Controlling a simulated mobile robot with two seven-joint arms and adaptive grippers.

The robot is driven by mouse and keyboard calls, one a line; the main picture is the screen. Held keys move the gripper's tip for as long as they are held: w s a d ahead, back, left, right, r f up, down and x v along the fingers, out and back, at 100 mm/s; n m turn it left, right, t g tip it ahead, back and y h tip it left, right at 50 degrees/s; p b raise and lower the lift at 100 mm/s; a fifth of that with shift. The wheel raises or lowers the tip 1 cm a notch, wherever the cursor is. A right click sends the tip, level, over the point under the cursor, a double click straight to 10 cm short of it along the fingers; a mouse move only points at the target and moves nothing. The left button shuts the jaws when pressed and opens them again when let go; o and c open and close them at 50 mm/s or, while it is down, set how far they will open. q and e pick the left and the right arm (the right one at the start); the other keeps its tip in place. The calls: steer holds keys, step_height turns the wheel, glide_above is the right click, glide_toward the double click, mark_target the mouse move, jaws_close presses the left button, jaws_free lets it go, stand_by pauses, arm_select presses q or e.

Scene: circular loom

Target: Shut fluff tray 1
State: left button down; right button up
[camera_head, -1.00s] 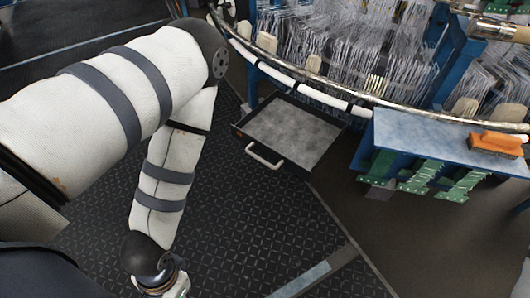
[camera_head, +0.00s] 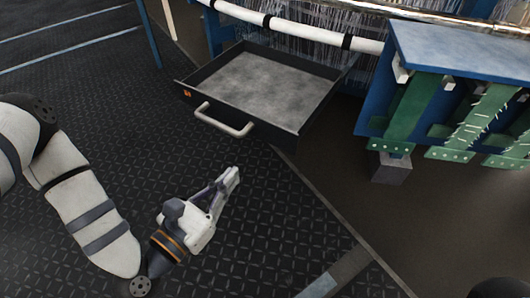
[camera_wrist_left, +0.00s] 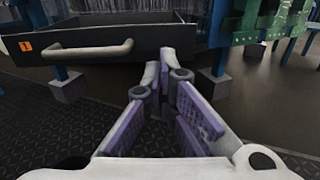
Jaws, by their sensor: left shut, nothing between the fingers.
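The fluff tray (camera_head: 182,84) is a dark open drawer with a grey floor. It is pulled out from under the loom, with a pale bar handle (camera_head: 224,120) on its front and a small orange label at the front's left end. In the left wrist view the tray front (camera_wrist_left: 150,40) and its handle (camera_wrist_left: 87,50) are ahead, at the upper left. My left gripper (camera_head: 232,175) is shut and empty, in front of the tray and below the handle in the head view, apart from both. Its fingertips (camera_wrist_left: 165,58) point toward the tray. My right gripper is not in view.
A blue-framed table (camera_head: 460,50) with green perforated brackets (camera_head: 412,105) stands right of the tray, above a grey block foot (camera_head: 391,168). The loom's white ring rail (camera_head: 300,30) runs above the tray. Dark patterned floor in front of the tray is clear.

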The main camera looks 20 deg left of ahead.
mark_target(273, 125)
arm_select(q)
steer(key=b+x, duration=0.1)
steer(key=x, duration=0.3)
steer(key=b+x, duration=0.1)
steer(key=x, duration=0.4)
steer(key=b+x, duration=0.1)
steer(key=x, duration=0.4)
steer(key=shift+a+r, duration=0.1)
steer(key=shift+r, duration=0.3)
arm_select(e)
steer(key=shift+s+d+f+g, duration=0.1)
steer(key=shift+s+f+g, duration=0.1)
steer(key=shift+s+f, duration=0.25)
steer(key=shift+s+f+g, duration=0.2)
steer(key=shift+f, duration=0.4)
